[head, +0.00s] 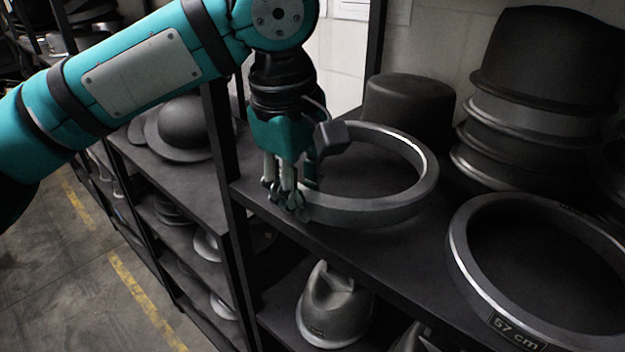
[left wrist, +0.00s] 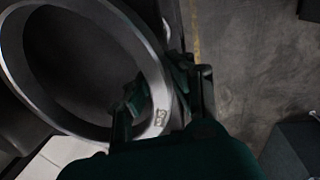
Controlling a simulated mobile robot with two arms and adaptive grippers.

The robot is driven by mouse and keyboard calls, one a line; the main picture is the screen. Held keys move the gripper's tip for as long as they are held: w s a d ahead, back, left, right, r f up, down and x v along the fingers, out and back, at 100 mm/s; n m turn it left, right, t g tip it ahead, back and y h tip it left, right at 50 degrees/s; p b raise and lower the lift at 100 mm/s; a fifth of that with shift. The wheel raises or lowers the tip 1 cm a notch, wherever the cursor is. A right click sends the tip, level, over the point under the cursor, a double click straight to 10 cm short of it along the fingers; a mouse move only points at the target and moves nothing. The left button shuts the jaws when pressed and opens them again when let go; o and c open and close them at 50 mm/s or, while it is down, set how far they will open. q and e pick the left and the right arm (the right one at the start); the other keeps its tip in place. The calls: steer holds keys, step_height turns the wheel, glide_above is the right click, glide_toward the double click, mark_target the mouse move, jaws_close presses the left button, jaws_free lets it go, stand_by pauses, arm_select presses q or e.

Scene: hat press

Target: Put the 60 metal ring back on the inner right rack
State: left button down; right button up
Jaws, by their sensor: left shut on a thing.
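A grey metal ring (head: 398,207) is at the front edge of the top shelf (head: 262,192) in the head view. Whether it rests on the shelf or hangs just above it is hard to tell. My left gripper (head: 288,200) is shut on the ring's left side, with its fingers pointing down. In the left wrist view the ring (left wrist: 160,78) fills the upper left, with my left gripper (left wrist: 155,108) across its rim. A small label shows on the rim by the fingers, too blurred to read surely. My right gripper is not in view.
A second ring marked 57 cm (head: 467,263) lies on the same shelf at right. A dark hat block (head: 408,104) stands behind the held ring, and stacked hat forms (head: 540,70) stand at back right. A rack post (head: 228,180) rises close left of my gripper.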

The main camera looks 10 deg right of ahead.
arm_select(q)
steer(key=w+d, duration=0.1)
steer(key=w+p, duration=0.1)
steer(key=shift+w+d+f, duration=0.1)
steer(key=shift+w+d, duration=0.2)
steer(key=shift+d, duration=0.05)
steer(key=shift+f+p, duration=0.3)
steer(key=shift+f, duration=0.05)
step_height(320, 180, down, 2)
steer(key=shift+s+f+p, duration=0.1)
steer(key=shift+s+p, duration=0.05)
steer(key=shift+p, duration=0.4)
steer(key=shift+f, duration=0.3)
steer(key=c, duration=1.3)
jaws_free()
steer(key=shift+o, duration=0.7)
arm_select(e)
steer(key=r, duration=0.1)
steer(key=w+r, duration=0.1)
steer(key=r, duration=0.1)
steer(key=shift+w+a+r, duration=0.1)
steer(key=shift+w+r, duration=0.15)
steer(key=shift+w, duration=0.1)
arm_select(q)
steer(key=shift+a, duration=0.1)
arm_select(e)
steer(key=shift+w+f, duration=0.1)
